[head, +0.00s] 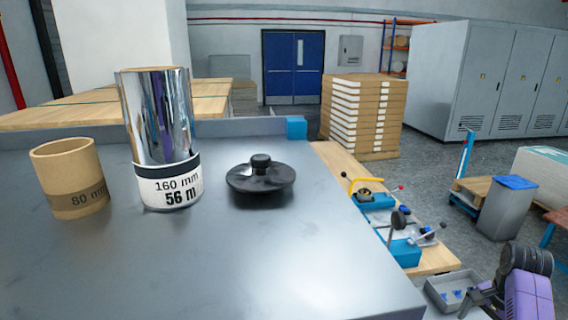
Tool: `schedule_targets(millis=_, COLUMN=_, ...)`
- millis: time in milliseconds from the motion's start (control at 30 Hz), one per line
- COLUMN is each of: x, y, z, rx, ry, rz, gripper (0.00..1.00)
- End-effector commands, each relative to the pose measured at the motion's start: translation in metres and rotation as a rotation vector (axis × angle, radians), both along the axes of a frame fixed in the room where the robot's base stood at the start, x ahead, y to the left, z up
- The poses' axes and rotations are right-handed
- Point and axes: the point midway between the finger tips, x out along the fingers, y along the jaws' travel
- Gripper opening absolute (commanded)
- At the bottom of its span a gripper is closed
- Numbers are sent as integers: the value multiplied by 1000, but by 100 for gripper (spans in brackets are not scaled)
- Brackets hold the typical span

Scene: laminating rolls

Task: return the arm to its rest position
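Part of my arm, purple with dark ribbed joints, shows at the lower right corner, off the right side of the grey metal table (240,255). A dark, narrow part at its left may belong to my gripper (474,301). It is small and cut off by the frame's edge, so I cannot tell whether it is open or shut. No object is seen held there.
On the table stand a cardboard core (70,180) marked 80 mm, a shiny roll (158,120) labelled 160 mm, 56 m, and a black knobbed disc (260,181). Right of it are a wooden bench (345,165) with blue fixtures, a grey bin (507,210) and stacked boards (360,115).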

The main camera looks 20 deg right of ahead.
Motion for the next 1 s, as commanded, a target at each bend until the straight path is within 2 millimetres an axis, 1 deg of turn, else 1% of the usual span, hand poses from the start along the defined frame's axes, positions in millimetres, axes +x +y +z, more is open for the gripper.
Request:
schedule_targets(millis=67, x=15, y=-18, z=7, rx=-82, ry=-62, rz=42, gripper=100)
schedule_targets(millis=133, x=33, y=-40, z=24, rx=-193, ry=-138, rz=87, gripper=100)
schedule_targets(millis=200, x=45, y=-56, z=35, rx=-306, ry=-206, rz=136, gripper=100)
schedule_targets(millis=267, x=55, y=-60, z=37, rx=-397, ry=-256, rz=183, gripper=100)
schedule_targets(millis=367, x=70, y=-52, z=35, rx=-542, ry=-330, rz=274, gripper=100)
schedule_targets(millis=467, x=82, y=-28, z=32, rx=-687, ry=-402, rz=377, gripper=100)
schedule_targets(millis=567, x=87, y=6, z=27, rx=-812, ry=-462, rz=472, gripper=100)
schedule_targets(millis=600, x=88, y=22, z=27, rx=-856, ry=-486, rz=508, gripper=100)
schedule_targets(millis=667, x=86, y=46, z=26, rx=-919, ry=-519, rz=560, gripper=100)
schedule_targets(millis=700, x=84, y=63, z=26, rx=-958, ry=-541, rz=591, gripper=100)
schedule_targets(millis=767, x=79, y=89, z=25, rx=-1012, ry=-571, rz=639, gripper=100)
schedule_targets(millis=800, x=75, y=106, z=26, rx=-1046, ry=-591, rz=670, gripper=100)
schedule_targets(millis=867, x=67, y=133, z=28, rx=-1093, ry=-621, rz=713, gripper=100)
schedule_targets(millis=900, x=60, y=150, z=28, rx=-1120, ry=-641, rz=740, gripper=100)
schedule_targets(millis=967, x=49, y=176, z=31, rx=-1161, ry=-671, rz=779, gripper=100)
schedule_targets(millis=1000, x=41, y=193, z=33, rx=-1185, ry=-690, rz=806, gripper=100)
